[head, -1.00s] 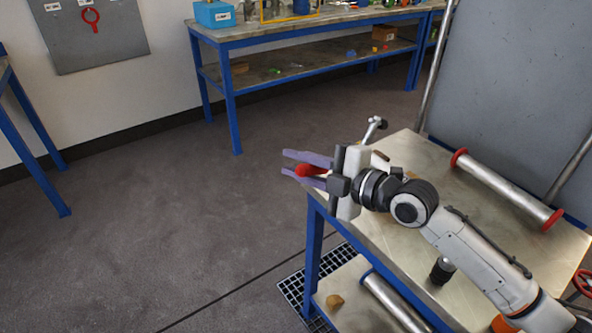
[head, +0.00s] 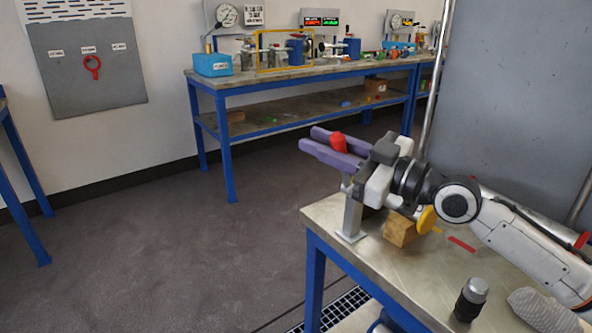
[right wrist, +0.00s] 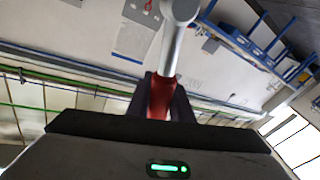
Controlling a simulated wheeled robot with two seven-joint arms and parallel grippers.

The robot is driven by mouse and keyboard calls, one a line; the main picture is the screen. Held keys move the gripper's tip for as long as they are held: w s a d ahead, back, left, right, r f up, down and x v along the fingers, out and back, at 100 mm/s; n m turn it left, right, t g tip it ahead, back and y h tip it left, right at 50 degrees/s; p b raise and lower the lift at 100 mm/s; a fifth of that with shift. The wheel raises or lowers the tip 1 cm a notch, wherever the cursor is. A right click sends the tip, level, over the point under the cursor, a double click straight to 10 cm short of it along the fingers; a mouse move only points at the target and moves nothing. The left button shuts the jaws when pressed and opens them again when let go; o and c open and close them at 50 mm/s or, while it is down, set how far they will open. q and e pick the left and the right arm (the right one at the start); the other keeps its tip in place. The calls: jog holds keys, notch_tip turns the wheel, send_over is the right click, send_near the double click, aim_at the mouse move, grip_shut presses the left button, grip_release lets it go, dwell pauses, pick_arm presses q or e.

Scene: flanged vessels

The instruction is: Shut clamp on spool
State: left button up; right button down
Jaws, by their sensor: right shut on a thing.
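I cannot tell whether this handle belongs to the clamp. No spool can be made out now, and the clamp's jaws are not visible. My left gripper is not in view.
A grey post (head: 351,212) stands on the workbench (head: 330,214) under my gripper. A wooden block (head: 400,230), yellow disc (head: 427,219), black-and-grey cylinder (head: 470,299) and grey fabric-like item (head: 543,306) are near my arm. Open floor lies left.

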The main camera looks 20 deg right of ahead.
pick_arm(q)
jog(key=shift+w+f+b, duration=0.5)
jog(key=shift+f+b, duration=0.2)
jog(key=shift+b, duration=0.65)
pick_arm(e)
jog(key=shift+w+d+r+m+t, duration=0.1)
jog(key=shift+w+d+m+t, duration=0.1)
jog(key=shift+d+m, duration=0.45)
jog(key=shift+w+d+r+m+t, duration=0.1)
jog(key=shift+d+r+m+t, duration=0.1)
jog(key=shift+d+m, duration=0.4)
jog(key=shift+w+d+r+m+t, duration=0.1)
jog(key=shift+w+d+m+t, duration=0.2)
jog(key=shift+m, duration=0.55)
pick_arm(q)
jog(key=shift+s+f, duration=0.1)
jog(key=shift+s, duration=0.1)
pick_arm(e)
jog(key=shift+s+d, duration=0.1)
jog(key=shift+s, duration=0.05)
jog(key=c, duration=1.6)
grip_release()
